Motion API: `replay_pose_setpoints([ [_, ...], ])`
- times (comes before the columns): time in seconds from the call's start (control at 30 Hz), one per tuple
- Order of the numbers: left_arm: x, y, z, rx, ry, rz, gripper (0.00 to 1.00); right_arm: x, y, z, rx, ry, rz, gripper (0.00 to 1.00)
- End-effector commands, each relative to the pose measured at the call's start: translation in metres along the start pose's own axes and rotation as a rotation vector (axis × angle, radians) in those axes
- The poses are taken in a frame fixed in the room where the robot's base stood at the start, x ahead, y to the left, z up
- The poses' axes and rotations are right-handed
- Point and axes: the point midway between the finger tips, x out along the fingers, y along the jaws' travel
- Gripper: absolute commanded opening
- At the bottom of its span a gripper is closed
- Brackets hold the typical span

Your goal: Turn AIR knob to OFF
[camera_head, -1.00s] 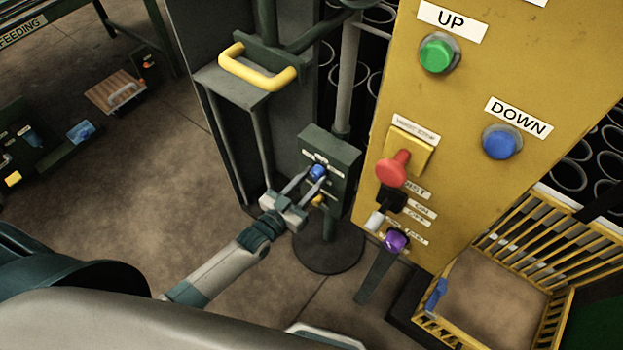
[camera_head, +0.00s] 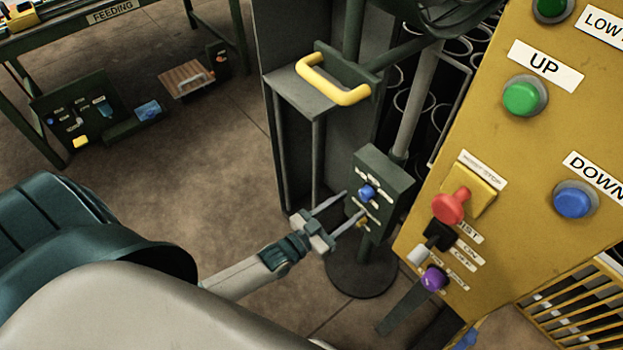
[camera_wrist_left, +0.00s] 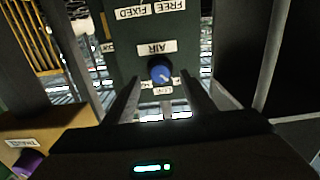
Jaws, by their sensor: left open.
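The blue AIR knob (camera_head: 367,193) sits on the front of a dark green control box (camera_head: 385,170) on a post. It also shows in the left wrist view (camera_wrist_left: 160,70), under an upside-down AIR label (camera_wrist_left: 156,46). My left gripper (camera_head: 351,205) is open and empty in front of the box, its two fingers pointing at the panel. In the left wrist view the fingers stand on either side below the knob, apart from it. A small brass-yellow part (camera_head: 362,222) sits low on the box, partly hidden by a finger. My right gripper is not in view.
A yellow panel (camera_head: 480,130) with a red stop button (camera_head: 450,207), a green UP button (camera_head: 524,97), a blue DOWN button (camera_head: 575,199) and a purple knob (camera_head: 434,278) stands close on the right. A yellow handle (camera_head: 333,82) is above left.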

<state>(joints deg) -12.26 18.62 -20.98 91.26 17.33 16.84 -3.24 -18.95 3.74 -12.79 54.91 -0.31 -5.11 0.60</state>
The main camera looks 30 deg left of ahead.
Motion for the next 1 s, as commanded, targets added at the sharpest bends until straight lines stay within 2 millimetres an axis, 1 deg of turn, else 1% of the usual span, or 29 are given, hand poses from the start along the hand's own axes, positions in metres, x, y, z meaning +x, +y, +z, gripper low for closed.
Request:
replay_pose_setpoints([
  [0.03,-0.011,0.001,0.002,-0.001,-0.002,0.000,0.50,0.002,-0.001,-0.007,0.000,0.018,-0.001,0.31],
  [0.3,-0.066,0.001,0.003,0.000,-0.003,0.001,0.50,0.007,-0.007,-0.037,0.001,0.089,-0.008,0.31],
  [0.5,-0.101,0.001,0.002,0.000,-0.002,0.001,0.50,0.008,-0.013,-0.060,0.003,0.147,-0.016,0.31],
  [0.6,-0.115,0.000,0.001,0.001,-0.001,0.000,0.50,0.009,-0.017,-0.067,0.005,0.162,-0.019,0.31],
  [0.7,-0.123,0.000,0.001,0.001,-0.001,0.000,0.50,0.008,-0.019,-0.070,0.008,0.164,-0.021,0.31],
  [0.8,-0.129,0.000,0.001,0.000,-0.001,0.000,0.50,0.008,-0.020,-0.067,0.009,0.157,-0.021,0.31],
  [1.0,-0.130,0.000,0.000,0.000,0.000,0.000,0.50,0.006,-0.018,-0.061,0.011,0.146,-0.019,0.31],
])
